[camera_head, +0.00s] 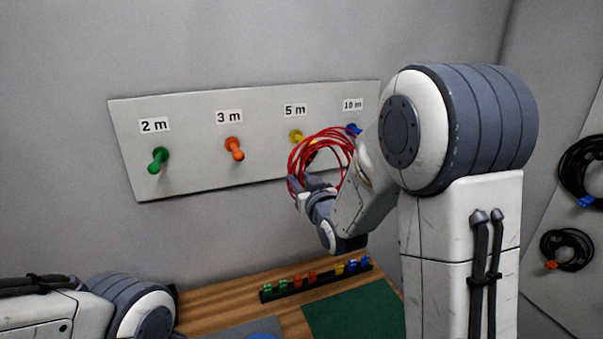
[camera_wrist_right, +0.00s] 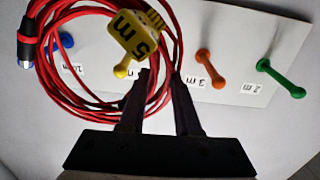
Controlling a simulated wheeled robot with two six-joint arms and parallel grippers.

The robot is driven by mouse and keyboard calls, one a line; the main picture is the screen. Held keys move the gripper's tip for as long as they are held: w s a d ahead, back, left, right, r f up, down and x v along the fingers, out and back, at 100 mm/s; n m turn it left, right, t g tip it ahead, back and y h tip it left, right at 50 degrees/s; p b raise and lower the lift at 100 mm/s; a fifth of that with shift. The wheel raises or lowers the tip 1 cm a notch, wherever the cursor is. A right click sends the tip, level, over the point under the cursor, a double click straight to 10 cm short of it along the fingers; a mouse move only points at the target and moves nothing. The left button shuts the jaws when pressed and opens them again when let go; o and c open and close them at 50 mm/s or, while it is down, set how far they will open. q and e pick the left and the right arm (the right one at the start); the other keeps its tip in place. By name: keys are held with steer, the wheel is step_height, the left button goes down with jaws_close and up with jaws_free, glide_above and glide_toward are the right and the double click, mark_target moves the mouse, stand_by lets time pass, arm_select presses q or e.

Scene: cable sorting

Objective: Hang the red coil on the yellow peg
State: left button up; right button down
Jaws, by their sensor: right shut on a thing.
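The red coil (camera_head: 292,158) is held up in front of the pegboard by my right gripper (camera_head: 305,185). In the right wrist view the coil (camera_wrist_right: 48,80) has a yellow 5 m tag (camera_wrist_right: 130,36) and a dark connector. My right gripper (camera_wrist_right: 158,88) has its fingers shut on the coil's strands. The yellow peg (camera_head: 296,136) is under the 5 m label, just behind the coil's upper edge. In the right wrist view the yellow peg's tip (camera_wrist_right: 122,71) shows within the coil's outline. I cannot tell whether it passes through the loop. My left gripper is not visible.
The pegboard (camera_head: 193,180) also carries a green peg (camera_head: 158,160), an orange peg (camera_head: 234,148) and a blue peg (camera_head: 354,130), all bare. A black strip of coloured clips (camera_head: 316,282) lies on the wooden table. Black coils (camera_head: 567,249) hang at the right.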

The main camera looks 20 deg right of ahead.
step_height(320, 180, up, 2)
steer(key=shift+s+r+t, duration=0.1)
steer(key=shift+r+t, duration=0.1)
steer(key=shift+t, duration=0.1)
steer(key=shift+r, duration=0.1)
steer(key=shift+w+a+f+p, duration=0.1)
steer(key=shift+w+f+p, duration=0.55)
steer(key=shift+w, duration=2.45)
steer(key=shift+w+a+f+p, duration=0.2)
steer(key=shift+w+f, duration=1)
steer(key=shift+w, duration=1.9)
steer(key=shift+w+a+f+p, duration=0.1)
steer(key=shift+w+f+p, duration=0.55)
steer(key=shift+w, duration=2.45)
steer(key=shift+f, duration=0.25)
steer(key=shift+d, duration=0.1)
steer(key=c, duration=0.5)
jaws_free()
